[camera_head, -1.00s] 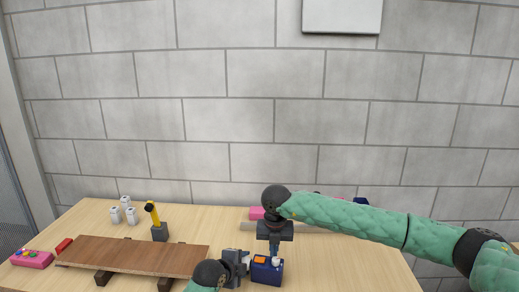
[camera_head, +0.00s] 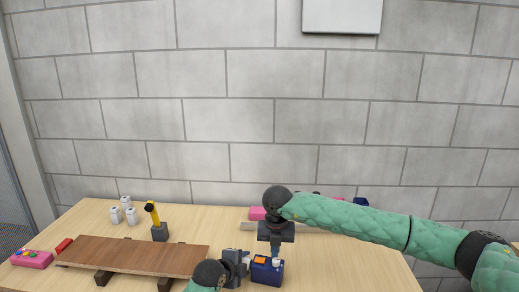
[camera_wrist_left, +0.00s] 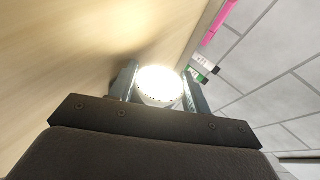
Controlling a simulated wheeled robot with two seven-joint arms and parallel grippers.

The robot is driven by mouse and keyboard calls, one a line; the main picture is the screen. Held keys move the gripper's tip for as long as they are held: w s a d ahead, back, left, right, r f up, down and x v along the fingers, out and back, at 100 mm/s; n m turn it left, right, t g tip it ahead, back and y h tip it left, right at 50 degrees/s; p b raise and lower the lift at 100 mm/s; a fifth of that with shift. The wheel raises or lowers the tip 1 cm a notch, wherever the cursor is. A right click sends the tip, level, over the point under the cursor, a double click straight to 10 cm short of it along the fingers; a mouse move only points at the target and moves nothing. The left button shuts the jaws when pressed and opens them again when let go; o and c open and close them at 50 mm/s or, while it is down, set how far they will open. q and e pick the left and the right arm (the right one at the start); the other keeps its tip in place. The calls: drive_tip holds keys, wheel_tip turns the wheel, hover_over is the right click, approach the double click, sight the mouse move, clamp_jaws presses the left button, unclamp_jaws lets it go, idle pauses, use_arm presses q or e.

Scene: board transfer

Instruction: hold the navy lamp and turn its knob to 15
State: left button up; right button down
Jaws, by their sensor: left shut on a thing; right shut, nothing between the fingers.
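The navy lamp (camera_head: 262,275) is a small box near the table's front edge in the head view, with an orange patch and a pale knob (camera_head: 276,263) on top. My left gripper (camera_head: 246,268) is shut on the lamp from its left side. In the left wrist view a bright glowing round face (camera_wrist_left: 160,84) sits between the two fingers. My right gripper (camera_head: 275,253) points straight down with its fingers shut and empty, right over the knob. I cannot tell whether its tips touch the knob. The knob's setting is too small to read.
A brown board (camera_head: 140,257) on dark supports lies at the left, with a yellow-and-black tool (camera_head: 154,218) behind it. Pink items (camera_head: 257,213) stand behind my right gripper.

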use_arm(q)
drive_tip(key=shift+a, duration=0.1)
use_arm(e)
drive_tip(key=shift+d+f, duration=0.1)
drive_tip(key=shift+d, duration=0.4)
idle(0.4)
drive_tip(key=shift+w+d, duration=0.1)
drive_tip(key=shift+w, duration=0.25)
drive_tip(key=shift+s+r, duration=0.15)
drive_tip(key=shift+r, duration=2.95)
use_arm(q)
drive_tip(key=o, duration=1)
drive_tip(key=shift+o, duration=0.8)
drive_tip(key=shift+f, duration=0.1)
drive_tip(key=shift+s, duration=0.1)
